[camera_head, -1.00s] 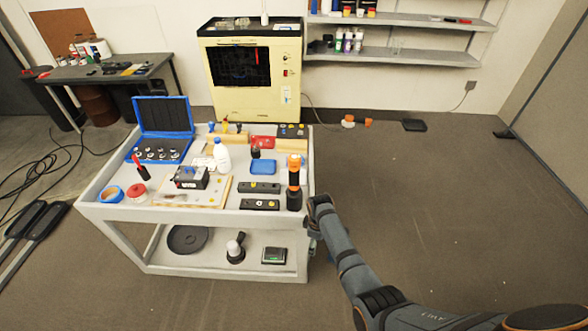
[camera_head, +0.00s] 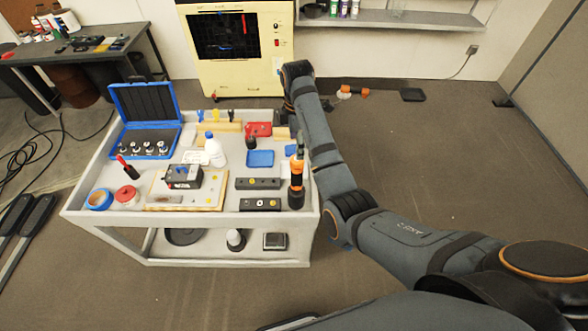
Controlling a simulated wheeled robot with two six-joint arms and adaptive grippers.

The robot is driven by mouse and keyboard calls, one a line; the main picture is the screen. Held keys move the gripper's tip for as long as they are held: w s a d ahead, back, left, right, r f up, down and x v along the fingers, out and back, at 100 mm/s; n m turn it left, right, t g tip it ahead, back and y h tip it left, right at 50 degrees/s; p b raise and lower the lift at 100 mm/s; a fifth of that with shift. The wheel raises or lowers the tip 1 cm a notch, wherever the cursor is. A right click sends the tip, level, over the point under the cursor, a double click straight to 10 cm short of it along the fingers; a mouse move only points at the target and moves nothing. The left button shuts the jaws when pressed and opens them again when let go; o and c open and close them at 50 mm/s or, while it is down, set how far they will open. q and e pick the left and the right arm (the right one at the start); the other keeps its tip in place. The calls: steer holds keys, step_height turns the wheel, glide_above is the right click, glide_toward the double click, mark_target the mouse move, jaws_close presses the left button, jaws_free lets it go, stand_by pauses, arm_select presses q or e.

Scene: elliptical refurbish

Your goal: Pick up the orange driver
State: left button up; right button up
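The orange driver (camera_head: 296,190), orange and black, stands upright at the right front corner of the grey cart (camera_head: 190,226). My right arm reaches in from the right, bends at a joint above the cart's right edge, and its end points down behind the driver. My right gripper (camera_head: 296,138) is small, dark and partly hidden by my own arm, just above and behind the driver's top. I cannot tell whether its fingers touch the driver or are open or shut. My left gripper is not in view.
Two black blocks (camera_head: 258,183) lie just left of the driver, with a blue tray (camera_head: 260,158) behind them.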

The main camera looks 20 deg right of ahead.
mark_target(297, 165)
steer(key=shift+s+f+b, duration=0.9)
steer(key=shift+s+b, duration=0.1)
steer(key=shift+b, duration=0.2)
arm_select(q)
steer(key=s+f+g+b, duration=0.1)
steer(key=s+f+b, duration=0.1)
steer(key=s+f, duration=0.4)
arm_select(e)
steer(key=shift+f, duration=0.9)
steer(key=shift+w+f+b, duration=0.3)
steer(key=shift+w+f, duration=0.1)
steer(key=shift+f, duration=0.25)
steer(key=shift+w+f, duration=0.3)
steer(key=shift+w, duration=0.2)
steer(key=shift+f+b, duration=0.55)
steer(key=shift+b, duration=0.1)
steer(key=shift+s+f, duration=0.2)
steer(key=shift+s, duration=0.1)
step_height(297, 165, down, 3)
steer(key=shift+w+p, duration=0.1)
steer(key=shift+p, duration=0.55)
steer(key=c, duration=1.4)
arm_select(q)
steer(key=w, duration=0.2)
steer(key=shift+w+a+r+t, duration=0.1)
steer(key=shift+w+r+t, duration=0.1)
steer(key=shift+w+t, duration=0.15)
arm_select(e)
jaws_close()
